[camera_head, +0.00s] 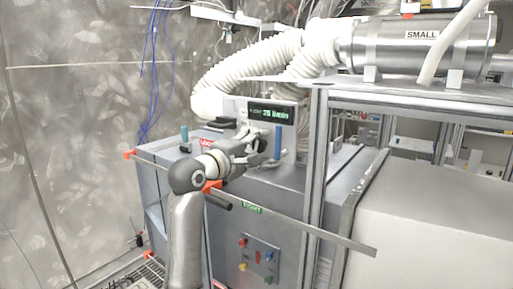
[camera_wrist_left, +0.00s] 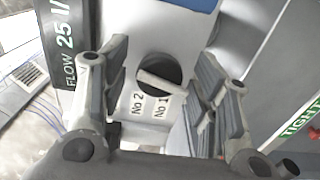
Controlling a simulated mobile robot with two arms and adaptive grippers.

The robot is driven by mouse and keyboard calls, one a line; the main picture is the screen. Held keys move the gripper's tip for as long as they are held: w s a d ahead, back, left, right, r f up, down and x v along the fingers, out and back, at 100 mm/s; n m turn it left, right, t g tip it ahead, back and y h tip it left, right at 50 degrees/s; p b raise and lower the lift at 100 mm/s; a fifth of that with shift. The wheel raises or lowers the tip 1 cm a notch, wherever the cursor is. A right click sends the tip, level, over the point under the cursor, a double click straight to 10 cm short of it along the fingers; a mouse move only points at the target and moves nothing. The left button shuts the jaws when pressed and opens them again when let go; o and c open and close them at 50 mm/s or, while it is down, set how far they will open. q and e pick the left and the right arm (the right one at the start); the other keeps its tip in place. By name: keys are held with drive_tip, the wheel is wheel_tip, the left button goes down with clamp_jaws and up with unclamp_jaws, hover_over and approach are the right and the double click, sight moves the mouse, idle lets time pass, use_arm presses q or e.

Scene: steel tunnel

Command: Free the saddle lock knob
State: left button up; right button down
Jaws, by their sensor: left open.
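My left gripper (camera_head: 250,150) is open in front of the grey cabinet's upper part, below the flow display (camera_head: 271,114). In the left wrist view its two fingers (camera_wrist_left: 162,70) stand apart, with nothing between their pads. Beyond them, in the gap, is a round black knob (camera_wrist_left: 150,72) with a pale bar across it, above labels "No 2" and "No 1". No contact with it shows. A red label (camera_head: 207,142) that seems to read "LOOSE" and a green "TIGHT" label (camera_wrist_left: 302,118) mark the cabinet. I cannot tell for sure which part is the saddle lock knob.
A long metal bar (camera_head: 310,228) with orange fittings crosses the cabinet front. A black cylindrical grip (camera_head: 218,202) sticks out near my forearm. A metal frame post (camera_head: 317,150) stands to the right. A white ribbed hose (camera_head: 245,68) arches above. A coloured-button panel (camera_head: 259,258) sits low.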

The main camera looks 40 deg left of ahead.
use_arm(q)
drive_tip(key=s+d, duration=0.1)
drive_tip(key=s, duration=1.1)
drive_tip(key=shift+d, duration=0.2)
